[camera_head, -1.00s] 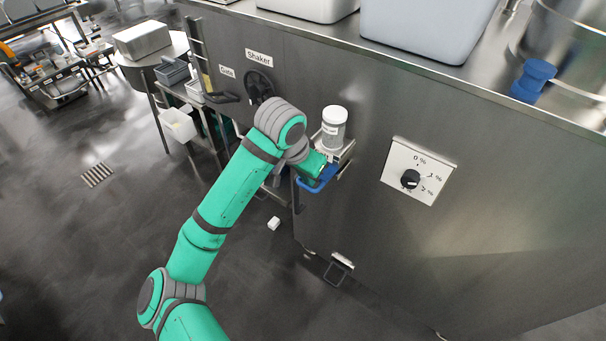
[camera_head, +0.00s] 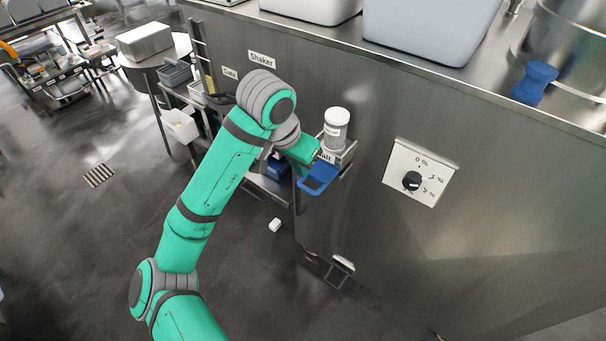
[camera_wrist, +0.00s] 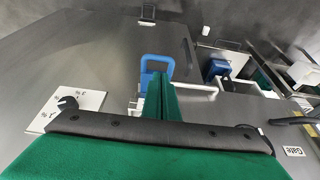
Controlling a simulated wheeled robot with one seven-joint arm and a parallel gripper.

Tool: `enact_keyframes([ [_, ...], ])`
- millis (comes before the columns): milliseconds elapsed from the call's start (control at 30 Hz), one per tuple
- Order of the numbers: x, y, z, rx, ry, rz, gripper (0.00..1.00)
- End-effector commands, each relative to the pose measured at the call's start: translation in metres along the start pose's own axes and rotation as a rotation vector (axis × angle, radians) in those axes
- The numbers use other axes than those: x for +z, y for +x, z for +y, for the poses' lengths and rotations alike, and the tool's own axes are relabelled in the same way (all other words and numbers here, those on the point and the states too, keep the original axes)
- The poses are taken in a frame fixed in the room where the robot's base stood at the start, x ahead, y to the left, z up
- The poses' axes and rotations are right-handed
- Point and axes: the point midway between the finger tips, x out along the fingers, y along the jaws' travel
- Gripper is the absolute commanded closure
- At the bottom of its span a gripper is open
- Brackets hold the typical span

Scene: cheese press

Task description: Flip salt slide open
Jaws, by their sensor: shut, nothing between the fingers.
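The salt slide's blue loop handle (camera_head: 318,179) sticks out below a small holder labelled "alt" (camera_head: 339,155), its first letter hidden. A clear shaker with a white lid (camera_head: 336,126) stands upright on this holder. My gripper (camera_head: 312,153) is close beside the holder and just above the handle, at its left. In the wrist view the green fingers (camera_wrist: 160,82) are together and empty. The blue handle (camera_wrist: 157,62) shows right behind their tips; I cannot tell whether they touch it.
A dial panel (camera_head: 421,173) is on the steel wall to the right. A small pedal (camera_head: 340,268) is low on the wall. A blue bin (camera_head: 278,169) sits on a lower shelf behind my arm. The floor at left is mostly clear.

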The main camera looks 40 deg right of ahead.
Motion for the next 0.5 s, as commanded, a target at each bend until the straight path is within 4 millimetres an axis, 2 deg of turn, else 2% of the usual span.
enact_keyframes([
  [100, -0.001, -0.016, -0.001, -0.002, 0.002, 0.002, 1.00],
  [200, -0.001, -0.024, -0.001, -0.001, 0.002, 0.001, 1.00],
  [500, -0.001, -0.028, 0.000, 0.001, 0.001, 0.002, 1.00],
])
